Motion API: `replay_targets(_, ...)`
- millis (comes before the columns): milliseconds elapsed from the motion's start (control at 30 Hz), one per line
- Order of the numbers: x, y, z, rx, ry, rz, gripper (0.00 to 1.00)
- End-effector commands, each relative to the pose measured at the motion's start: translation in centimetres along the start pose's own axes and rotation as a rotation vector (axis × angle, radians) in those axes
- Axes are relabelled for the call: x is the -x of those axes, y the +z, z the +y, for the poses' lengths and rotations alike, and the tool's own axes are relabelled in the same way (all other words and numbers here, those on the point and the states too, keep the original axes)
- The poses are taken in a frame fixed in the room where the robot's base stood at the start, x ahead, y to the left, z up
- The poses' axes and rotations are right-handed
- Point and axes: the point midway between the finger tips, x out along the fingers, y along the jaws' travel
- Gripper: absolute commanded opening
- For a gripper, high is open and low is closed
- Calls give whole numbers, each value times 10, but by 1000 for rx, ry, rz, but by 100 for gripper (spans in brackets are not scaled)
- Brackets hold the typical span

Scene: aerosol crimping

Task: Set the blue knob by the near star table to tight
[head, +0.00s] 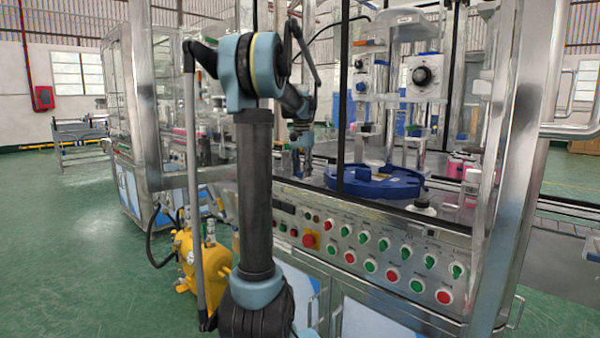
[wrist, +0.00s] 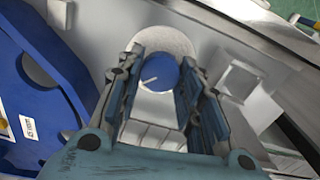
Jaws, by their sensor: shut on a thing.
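The blue knob (wrist: 160,70) sits on a round pale plate in the wrist view, with a short white pointer line lying toward the left. My gripper (wrist: 163,77) is shut around it, one dark finger on each side. In the head view my gripper (head: 302,160) reaches down to the machine deck left of the blue star table (head: 376,183); the knob is not discernible there. The star table also shows at the left edge of the wrist view (wrist: 35,95). I cannot read any marking for tight or loose.
The front control panel (head: 375,245) carries several green and red buttons and a red emergency stop (head: 310,240). Metal frame posts (head: 505,165) stand at the right. A yellow pump (head: 200,257) stands on the floor at left.

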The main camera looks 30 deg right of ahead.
Motion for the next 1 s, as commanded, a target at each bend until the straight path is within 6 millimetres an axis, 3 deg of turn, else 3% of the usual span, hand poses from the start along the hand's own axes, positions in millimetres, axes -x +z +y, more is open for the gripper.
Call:
replay_targets(567,0,1,-2,-32,-4,-2,10)
replay_targets(600,0,1,-2,-32,-4,-2,36)
replay_targets(700,0,1,-2,-32,-4,-2,54)
replay_targets(1000,0,0,-1,-33,-2,-1,54)
